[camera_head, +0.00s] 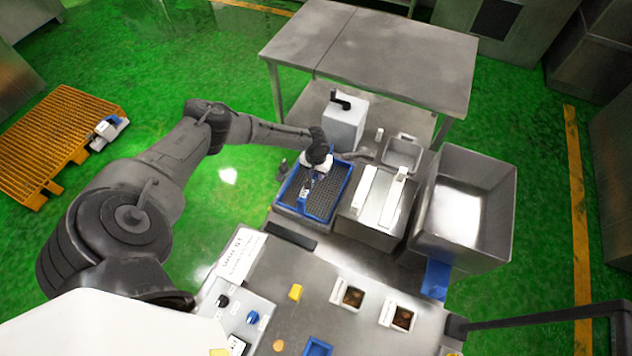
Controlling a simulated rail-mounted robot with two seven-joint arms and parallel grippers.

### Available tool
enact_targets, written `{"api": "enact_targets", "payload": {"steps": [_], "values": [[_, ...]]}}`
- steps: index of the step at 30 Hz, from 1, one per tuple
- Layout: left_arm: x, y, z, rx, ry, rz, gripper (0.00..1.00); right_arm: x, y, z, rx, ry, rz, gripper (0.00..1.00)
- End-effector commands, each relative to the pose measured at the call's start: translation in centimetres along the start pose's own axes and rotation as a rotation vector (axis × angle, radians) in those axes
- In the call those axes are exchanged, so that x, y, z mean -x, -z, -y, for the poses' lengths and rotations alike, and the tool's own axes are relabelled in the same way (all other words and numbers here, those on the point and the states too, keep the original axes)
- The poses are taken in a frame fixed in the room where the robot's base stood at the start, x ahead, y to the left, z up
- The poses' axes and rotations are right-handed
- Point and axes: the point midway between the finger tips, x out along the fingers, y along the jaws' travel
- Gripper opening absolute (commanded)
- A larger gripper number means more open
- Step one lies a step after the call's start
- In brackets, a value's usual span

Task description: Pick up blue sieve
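The blue sieve (345,194) is a rectangular tray with a blue rim and a dark mesh bottom. It lies on a metal stand in the middle of the view. My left arm comes in from the left, and its gripper (306,188) is over the sieve's left part, pointing down. The gripper hides some of the mesh and the far left of the rim. Its fingers are too small to tell whether they are open or touch the sieve. My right gripper is not in view.
A white canister with a black pump (344,125) stands just behind the sieve. To the right are a metal box with white bars (371,209) and a deep metal bin (428,218). A metal table (400,50) stands behind. An orange grate (60,125) lies on the green floor at left.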

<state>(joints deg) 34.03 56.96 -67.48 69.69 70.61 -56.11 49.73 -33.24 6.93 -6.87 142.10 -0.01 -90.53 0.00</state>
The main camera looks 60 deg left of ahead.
Motion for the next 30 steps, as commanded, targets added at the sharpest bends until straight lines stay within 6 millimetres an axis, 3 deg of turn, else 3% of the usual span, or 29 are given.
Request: {"api": "enact_targets", "payload": {"steps": [10, 30], "values": [[0.01, 0.00, 0.02, 0.000, 0.000, 0.000, 0.00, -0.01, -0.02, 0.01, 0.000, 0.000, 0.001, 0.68], [0.48, 0.11, 0.02, 0.001, -0.001, -0.002, 0.00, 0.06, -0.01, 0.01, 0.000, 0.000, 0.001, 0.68]]}}
